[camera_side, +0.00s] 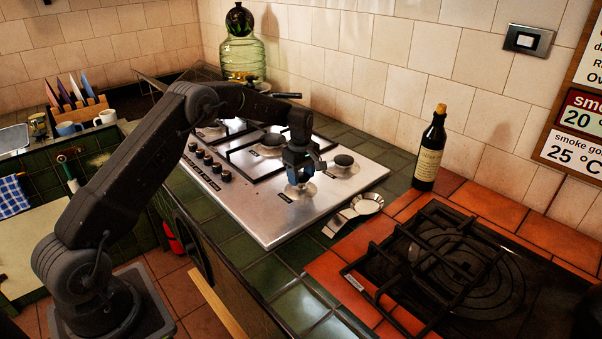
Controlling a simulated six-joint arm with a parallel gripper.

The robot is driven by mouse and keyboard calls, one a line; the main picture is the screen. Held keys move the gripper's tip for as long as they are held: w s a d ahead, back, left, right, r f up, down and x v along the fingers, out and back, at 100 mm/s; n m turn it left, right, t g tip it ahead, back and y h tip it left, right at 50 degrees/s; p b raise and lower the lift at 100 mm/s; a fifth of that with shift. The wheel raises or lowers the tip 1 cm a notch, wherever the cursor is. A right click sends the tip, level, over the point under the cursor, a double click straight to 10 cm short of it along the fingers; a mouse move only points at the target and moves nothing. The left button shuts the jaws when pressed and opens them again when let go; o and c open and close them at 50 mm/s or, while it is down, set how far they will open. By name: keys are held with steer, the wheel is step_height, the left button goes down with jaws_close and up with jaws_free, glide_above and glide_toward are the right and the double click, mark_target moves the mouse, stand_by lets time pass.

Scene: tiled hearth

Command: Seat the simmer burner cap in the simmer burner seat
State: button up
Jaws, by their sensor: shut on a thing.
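My gripper (299,177) is above the front right part of the steel hob (270,222), pointing down. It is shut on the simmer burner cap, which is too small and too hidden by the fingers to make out. The simmer burner seat (308,189) shows as a pale round patch directly under the fingertips. Part of it is hidden by the gripper. I cannot tell whether the cap touches the seat or is still apart from it.
A capped burner (344,161) stands close to the right of my gripper, another (272,141) behind it. Control knobs (207,162) line the hob's left edge.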

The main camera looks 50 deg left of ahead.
steer(key=shift+f, duration=0.9)
stand_by(0.4)
steer(key=o, duration=1)
steer(key=shift+o, duration=0.2)
step_height(320, 180, up, 14)
steer(key=shift+f, duration=0.1)
